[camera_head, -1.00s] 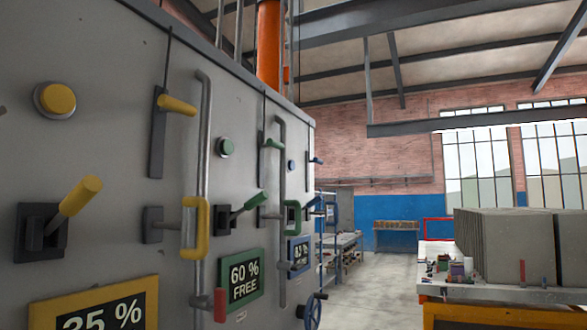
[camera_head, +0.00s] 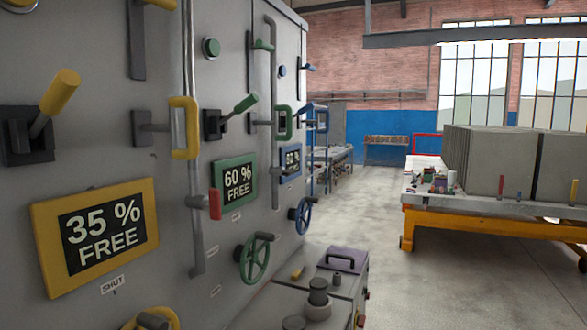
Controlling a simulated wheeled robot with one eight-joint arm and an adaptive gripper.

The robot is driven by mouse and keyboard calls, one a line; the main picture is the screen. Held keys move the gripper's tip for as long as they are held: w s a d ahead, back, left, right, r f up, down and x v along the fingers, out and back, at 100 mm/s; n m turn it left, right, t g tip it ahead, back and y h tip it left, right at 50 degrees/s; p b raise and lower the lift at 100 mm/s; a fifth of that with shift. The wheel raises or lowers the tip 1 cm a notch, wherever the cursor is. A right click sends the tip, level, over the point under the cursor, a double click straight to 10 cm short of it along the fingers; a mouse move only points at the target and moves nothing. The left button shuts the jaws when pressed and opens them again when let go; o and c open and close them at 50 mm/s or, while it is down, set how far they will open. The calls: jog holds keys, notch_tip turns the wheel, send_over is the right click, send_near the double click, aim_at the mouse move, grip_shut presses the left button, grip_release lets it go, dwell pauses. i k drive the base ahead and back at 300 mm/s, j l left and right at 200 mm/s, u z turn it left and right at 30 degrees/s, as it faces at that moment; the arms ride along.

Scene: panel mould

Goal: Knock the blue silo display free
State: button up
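The blue-framed silo display (camera_head: 290,161) is on the far part of the grey panel, seen at a steep slant, its text too small to read. It sits above a blue handwheel (camera_head: 301,215) and right of the green-framed display (camera_head: 234,181), which reads "60 % FREE". The nearest display, yellow-framed (camera_head: 96,236), reads "35 % FREE" and hangs slightly tilted. My gripper is not in view, so its state and its distance from the blue display do not show.
Levers, handles and a vertical pipe (camera_head: 190,120) stick out from the panel. A grey cabinet with a purple top part (camera_head: 343,259) stands low beside it. An orange-framed table (camera_head: 490,222) with grey slabs is at right. Open floor (camera_head: 375,215) lies between.

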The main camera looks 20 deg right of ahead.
aim_at(281, 70)
jog(key=k+l, duration=0.1)
jog(key=l, duration=0.25)
jog(key=l+u, duration=0.1)
jog(key=l, duration=0.25)
jog(key=k+l+u, duration=0.1)
jog(key=l, duration=0.2)
jog(key=k+l, duration=0.2)
jog(key=l, duration=0.15)
jog(key=i+z, duration=0.1)
jog(key=i, duration=0.4)
jog(key=i+j+z, duration=0.15)
jog(key=i, duration=0.3)
jog(key=i+j+z, duration=0.1)
jog(key=i, duration=0.4)
jog(key=j, duration=0.1)
